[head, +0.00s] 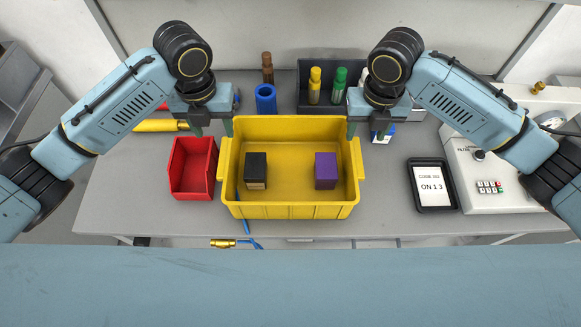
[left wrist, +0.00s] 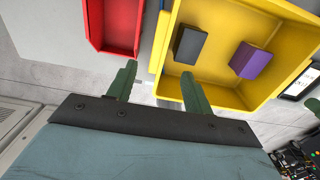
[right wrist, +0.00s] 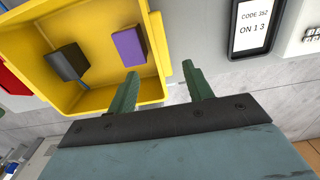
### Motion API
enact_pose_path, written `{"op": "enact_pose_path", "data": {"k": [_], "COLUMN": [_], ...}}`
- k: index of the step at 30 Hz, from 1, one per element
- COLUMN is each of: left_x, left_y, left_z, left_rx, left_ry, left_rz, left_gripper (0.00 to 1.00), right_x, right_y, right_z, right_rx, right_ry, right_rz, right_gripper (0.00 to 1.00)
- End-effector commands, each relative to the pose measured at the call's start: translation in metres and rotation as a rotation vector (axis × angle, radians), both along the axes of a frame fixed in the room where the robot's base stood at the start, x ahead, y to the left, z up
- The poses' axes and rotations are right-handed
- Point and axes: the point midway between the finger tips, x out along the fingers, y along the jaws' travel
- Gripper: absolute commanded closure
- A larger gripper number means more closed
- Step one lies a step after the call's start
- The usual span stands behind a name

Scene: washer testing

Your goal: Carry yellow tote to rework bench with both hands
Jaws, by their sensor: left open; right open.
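The yellow tote (head: 290,211) stands on the grey bench (head: 120,200), in the middle of the head view. A black block (head: 256,168) and a purple block (head: 326,168) are inside it, apart. My left gripper (head: 212,129) is open and empty at the tote's left rim; in the left wrist view its fingers (left wrist: 158,72) lie on either side of that rim's line. My right gripper (head: 364,131) is open and empty at the right rim; in the right wrist view its fingers (right wrist: 160,72) likewise lie either side. Contact with the rims cannot be told.
A red bin (head: 193,167) stands close to the tote's left side. A tablet (head: 433,186) and a white instrument (head: 490,175) are on the right. Behind are a blue cup (head: 265,98) and a dark rack (head: 326,82) with coloured bottles. Bench between tote and tablet is clear.

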Motion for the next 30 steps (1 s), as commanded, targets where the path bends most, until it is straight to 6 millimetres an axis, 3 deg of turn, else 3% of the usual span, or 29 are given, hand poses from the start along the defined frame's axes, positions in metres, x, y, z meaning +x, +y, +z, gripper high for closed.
{"op": "enact_pose_path", "data": {"k": [15,21,30], "left_x": [-0.002,-0.001,-0.001], "left_y": [0.000,-0.001,0.000], "left_z": [-0.097,-0.114,-0.118], "left_rx": [0.001,0.000,0.000], "left_ry": [0.005,0.001,0.001], "left_rz": [0.001,0.001,0.000], "left_gripper": [0.49,0.49,0.49], "right_x": [-0.001,-0.001,-0.001], "right_y": [0.000,0.000,0.000], "right_z": [-0.097,-0.115,-0.118], "right_rx": [-0.001,-0.001,-0.001], "right_ry": [0.004,0.002,0.001], "right_rz": [-0.001,0.000,0.001], "right_gripper": [0.49,0.49,0.49]}}
